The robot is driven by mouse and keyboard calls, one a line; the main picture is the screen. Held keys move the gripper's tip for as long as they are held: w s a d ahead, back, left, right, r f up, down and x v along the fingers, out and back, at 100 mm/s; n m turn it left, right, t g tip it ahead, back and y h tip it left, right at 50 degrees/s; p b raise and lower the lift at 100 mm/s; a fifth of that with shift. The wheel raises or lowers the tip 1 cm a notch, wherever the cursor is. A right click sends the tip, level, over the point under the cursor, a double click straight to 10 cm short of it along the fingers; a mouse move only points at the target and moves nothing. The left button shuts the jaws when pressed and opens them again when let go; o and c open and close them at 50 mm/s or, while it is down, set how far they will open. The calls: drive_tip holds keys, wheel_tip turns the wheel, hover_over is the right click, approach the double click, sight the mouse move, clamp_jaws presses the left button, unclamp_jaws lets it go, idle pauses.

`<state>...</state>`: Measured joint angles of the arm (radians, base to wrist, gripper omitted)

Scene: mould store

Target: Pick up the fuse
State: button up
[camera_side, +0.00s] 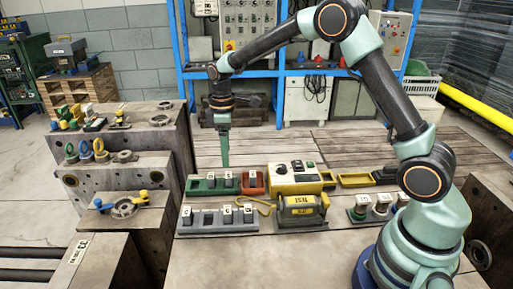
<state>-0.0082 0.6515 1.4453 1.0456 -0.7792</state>
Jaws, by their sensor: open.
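My gripper (225,164) points straight down above the back of the green holder (197,187). Its jaws are open, seen nearly edge-on, and nothing shows between them. The green holder carries small pale, dark-marked pieces that look like fuses (228,178). A red holder (252,183) beside it has a similar piece. A grey holder (206,229) in front carries several more white pieces (227,214). I cannot tell which one is the fuse meant. Whether the jaw tips touch anything is unclear.
A yellow control box (297,181) and a grey box with a yellow label (302,210) stand right of the holders. Capped pieces (380,207) stand farther right, near my base. Grey mould blocks (128,180) rise at left. The front table (255,265) is clear.

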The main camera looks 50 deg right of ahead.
sight(227, 174)
wheel_tip(227, 174, down, 8)
drive_tip(key=shift+a+f, duration=0.15)
drive_tip(key=shift+f, duration=0.1)
idle(0.4)
clamp_jaws()
